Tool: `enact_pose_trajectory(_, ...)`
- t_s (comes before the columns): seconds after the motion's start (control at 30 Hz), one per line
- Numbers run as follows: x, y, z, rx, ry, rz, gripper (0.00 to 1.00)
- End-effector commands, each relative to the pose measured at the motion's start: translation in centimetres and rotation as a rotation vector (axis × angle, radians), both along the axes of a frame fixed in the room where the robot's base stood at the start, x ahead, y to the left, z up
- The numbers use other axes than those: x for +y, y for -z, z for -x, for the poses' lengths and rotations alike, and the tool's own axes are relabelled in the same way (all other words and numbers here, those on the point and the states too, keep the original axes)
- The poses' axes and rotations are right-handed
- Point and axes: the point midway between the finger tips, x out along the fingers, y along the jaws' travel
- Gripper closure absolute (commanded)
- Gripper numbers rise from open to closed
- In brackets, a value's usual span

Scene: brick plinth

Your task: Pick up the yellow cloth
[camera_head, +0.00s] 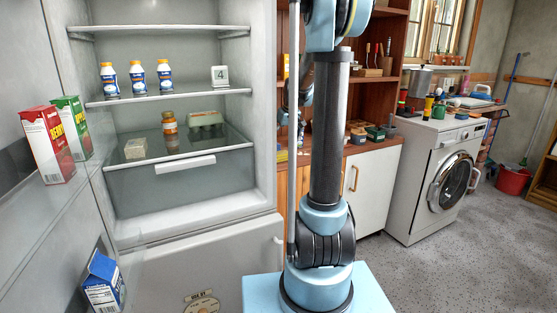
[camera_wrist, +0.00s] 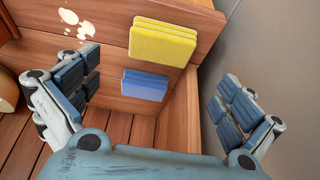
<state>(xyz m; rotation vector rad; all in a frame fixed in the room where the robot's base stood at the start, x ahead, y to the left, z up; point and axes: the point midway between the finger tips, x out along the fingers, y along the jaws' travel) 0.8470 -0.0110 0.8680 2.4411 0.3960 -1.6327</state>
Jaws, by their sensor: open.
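The yellow cloth (camera_wrist: 163,42) looks like a folded, layered block with ridged edges. It is near the top middle of the wrist view, against a wooden surface. A similar blue cloth (camera_wrist: 145,85) lies just below it in that picture. My gripper (camera_wrist: 160,70) is open, with one padded finger at the left and one at the right. The yellow cloth shows between and beyond the fingers, and neither finger touches it. In the head view my arm hides much of the wooden shelf area, and I cannot clearly make out the yellow cloth there.
A wooden side board (camera_wrist: 182,115) and a grey wall stand close to the right finger. A round tan object (camera_wrist: 7,90) is at the left edge. In the head view, an open fridge (camera_head: 180,215) is left of my arm, and a washing machine (camera_head: 428,175) stands right.

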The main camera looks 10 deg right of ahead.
Motion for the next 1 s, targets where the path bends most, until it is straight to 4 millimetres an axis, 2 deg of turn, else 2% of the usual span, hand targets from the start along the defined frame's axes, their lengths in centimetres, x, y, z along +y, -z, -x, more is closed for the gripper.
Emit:
enact_pose_trajectory(0.2,0.3,2.7,-1.1,0.000,0.000,0.000,0.00)
enact_pose_trajectory(0.47,0.5,3.9,-1.5,0.000,0.000,0.000,0.00)
enact_pose_trajectory(0.8,1.0,7.5,-2.8,0.000,0.000,0.000,0.00)
enact_pose_trajectory(1.0,1.1,8.4,-3.1,0.000,0.000,0.000,0.00)
